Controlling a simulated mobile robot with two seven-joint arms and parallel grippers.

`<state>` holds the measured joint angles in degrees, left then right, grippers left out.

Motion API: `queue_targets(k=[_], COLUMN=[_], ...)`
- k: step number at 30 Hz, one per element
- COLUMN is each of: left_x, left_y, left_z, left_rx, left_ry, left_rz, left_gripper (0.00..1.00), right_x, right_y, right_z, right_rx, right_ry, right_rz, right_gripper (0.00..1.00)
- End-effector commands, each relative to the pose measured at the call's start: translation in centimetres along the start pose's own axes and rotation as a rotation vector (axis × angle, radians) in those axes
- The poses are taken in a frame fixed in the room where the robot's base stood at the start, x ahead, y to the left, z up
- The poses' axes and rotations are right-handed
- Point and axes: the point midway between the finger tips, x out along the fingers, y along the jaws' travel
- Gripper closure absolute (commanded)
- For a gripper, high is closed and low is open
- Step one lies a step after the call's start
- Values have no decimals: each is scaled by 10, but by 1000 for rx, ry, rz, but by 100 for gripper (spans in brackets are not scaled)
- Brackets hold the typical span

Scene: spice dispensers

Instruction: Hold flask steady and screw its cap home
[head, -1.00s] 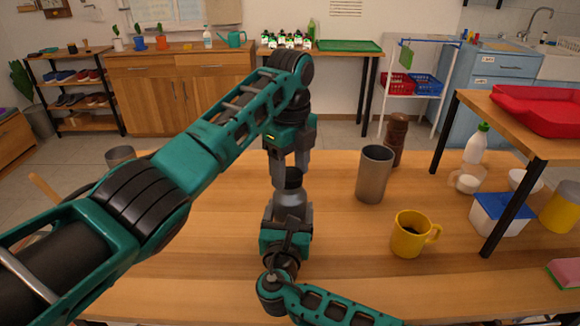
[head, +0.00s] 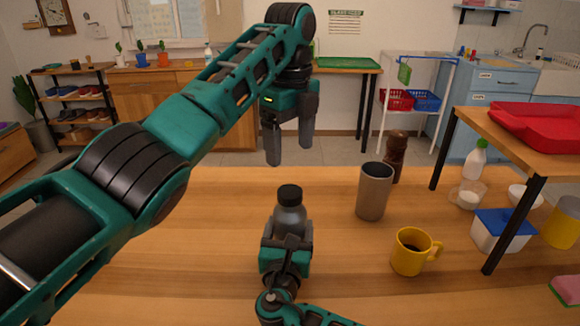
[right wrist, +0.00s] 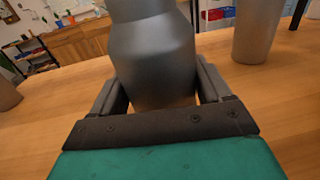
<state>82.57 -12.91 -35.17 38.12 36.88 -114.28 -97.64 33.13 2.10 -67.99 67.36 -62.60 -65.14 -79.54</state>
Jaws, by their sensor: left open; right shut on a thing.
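The grey flask (head: 290,218) stands upright on the table with its black cap (head: 289,194) sitting on its top. I cannot tell from here how tightly the cap is seated. My right gripper (head: 287,242) is shut around the flask's body from the near side. In the right wrist view the flask (right wrist: 155,60) fills the space between the two fingers, and its cap is out of frame. My left gripper (head: 290,150) is open and empty, above and beyond the cap, clear of it.
A grey tumbler (head: 374,192) and a yellow mug (head: 411,252) stand right of the flask. A brown pepper mill (head: 396,156) is behind the tumbler. A raised shelf (head: 500,135) with a red tray (head: 535,122) is at the right.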

Motion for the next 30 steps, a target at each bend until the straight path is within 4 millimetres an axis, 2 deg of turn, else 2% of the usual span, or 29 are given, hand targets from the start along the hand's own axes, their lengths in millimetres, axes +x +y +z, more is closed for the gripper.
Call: queue_targets(k=[1, 6, 15, 16, 22, 30], left_x=[-8, -22, -25, -25, -24, -24], left_y=[0, 0, 0, 0, 0, 0], left_z=[0, 0, 0, 0, 0, 0], left_rx=[0, 0, 0, 0, 0, 0], left_ry=[-3, 0, 0, 0, 0, 0], left_rz=[-1, 1, 2, 2, 1, 1], left_gripper=[21, 21, 21, 21, 21, 21], right_x=[0, 0, 0, 0, 0, -1], right_y=[0, 0, 0, 0, 0, 0], right_z=[0, 0, 0, 0, 0, 0], right_rx=[0, 0, 0, 0, 0, 0], right_ry=[1, 1, 1, 1, 1, 0], right_rz=[0, 0, 0, 0, 0, 0], right_gripper=[68, 68, 68, 20, 1, 0])
